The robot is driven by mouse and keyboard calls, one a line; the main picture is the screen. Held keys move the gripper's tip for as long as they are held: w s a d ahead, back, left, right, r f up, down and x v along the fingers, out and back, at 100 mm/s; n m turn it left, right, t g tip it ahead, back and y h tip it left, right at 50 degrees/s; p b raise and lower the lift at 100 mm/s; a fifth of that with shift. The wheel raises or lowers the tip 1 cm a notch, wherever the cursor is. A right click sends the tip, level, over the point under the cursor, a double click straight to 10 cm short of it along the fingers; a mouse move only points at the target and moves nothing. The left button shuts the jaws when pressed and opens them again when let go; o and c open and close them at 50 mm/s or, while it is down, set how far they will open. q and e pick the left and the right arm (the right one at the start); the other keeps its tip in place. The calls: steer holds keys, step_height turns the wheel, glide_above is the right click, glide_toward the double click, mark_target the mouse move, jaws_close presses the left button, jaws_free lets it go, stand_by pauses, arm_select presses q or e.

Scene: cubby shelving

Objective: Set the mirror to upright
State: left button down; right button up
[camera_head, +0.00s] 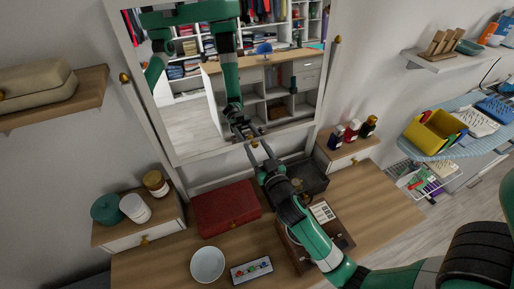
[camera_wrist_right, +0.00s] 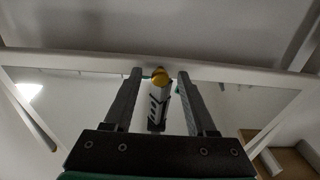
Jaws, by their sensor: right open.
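The mirror (camera_head: 180,128) has a pale frame and hangs between two posts with gold knobs (camera_head: 124,77) at the back of the dresser. How far it tilts is hard to judge from these views. My right gripper (camera_head: 257,146) is at the middle of the mirror's lower edge. In the right wrist view my gripper (camera_wrist_right: 158,74) is open, its two fingers on either side of a gold knob (camera_wrist_right: 160,74) near the pale frame bar (camera_wrist_right: 80,61). Contact is not clear. My left gripper is not directly in view.
The dresser top (camera_head: 165,262) holds a red box (camera_head: 226,207), a white bowl (camera_head: 207,264), a dark tray (camera_head: 308,180) and an open case under my right arm. Jars (camera_head: 135,208) stand left and small bottles (camera_head: 352,130) right. The green arms and shelves inside the glass are reflections.

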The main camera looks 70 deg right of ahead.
jaws_close()
stand_by(1.4)
